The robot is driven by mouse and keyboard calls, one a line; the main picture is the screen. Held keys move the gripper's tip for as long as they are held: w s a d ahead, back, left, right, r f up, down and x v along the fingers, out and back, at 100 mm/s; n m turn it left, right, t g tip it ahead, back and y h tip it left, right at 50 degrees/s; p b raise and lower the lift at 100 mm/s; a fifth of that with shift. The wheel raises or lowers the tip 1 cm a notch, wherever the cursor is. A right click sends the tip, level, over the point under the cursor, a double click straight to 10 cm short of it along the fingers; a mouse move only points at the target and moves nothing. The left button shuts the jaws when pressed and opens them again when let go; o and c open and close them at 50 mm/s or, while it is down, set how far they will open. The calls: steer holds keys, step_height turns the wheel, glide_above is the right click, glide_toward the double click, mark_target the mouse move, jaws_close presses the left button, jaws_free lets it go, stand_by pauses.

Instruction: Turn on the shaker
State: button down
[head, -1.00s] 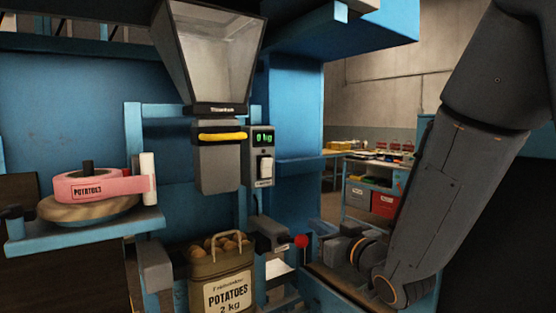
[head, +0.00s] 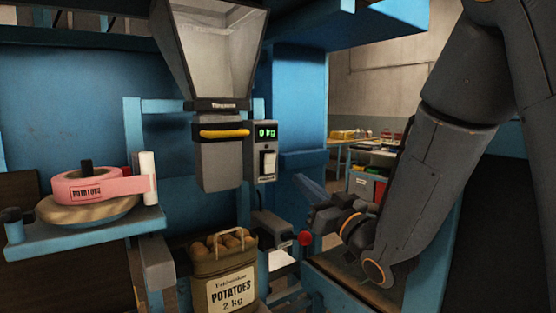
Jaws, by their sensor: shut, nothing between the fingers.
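A grey control box (head: 263,152) with a green display reading "0 kg" and a white rocker switch (head: 268,162) is mounted beside the hopper spout. A red ball knob (head: 305,238) sits lower, next to a small grey block (head: 272,227) on the frame. No part is labelled legibly as the shaker. My gripper (head: 300,180) is shut and empty. It points up and left, to the right of the switch and above the red knob, apparently touching neither. Its fingertips are small and dark in the picture.
A hopper (head: 210,50) with a yellow handle (head: 222,133) hangs over an open sack of potatoes (head: 230,272). A pink label roll (head: 95,186) is on a blue shelf at left. A blue post (head: 298,110) stands behind my gripper. A table with bins is beyond.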

mark_target(272, 155)
steer(key=p+x, duration=0.4)
steer(key=x, duration=0.7)
steer(key=shift+w+a+r, duration=0.1)
steer(key=shift+w+a, duration=0.05)
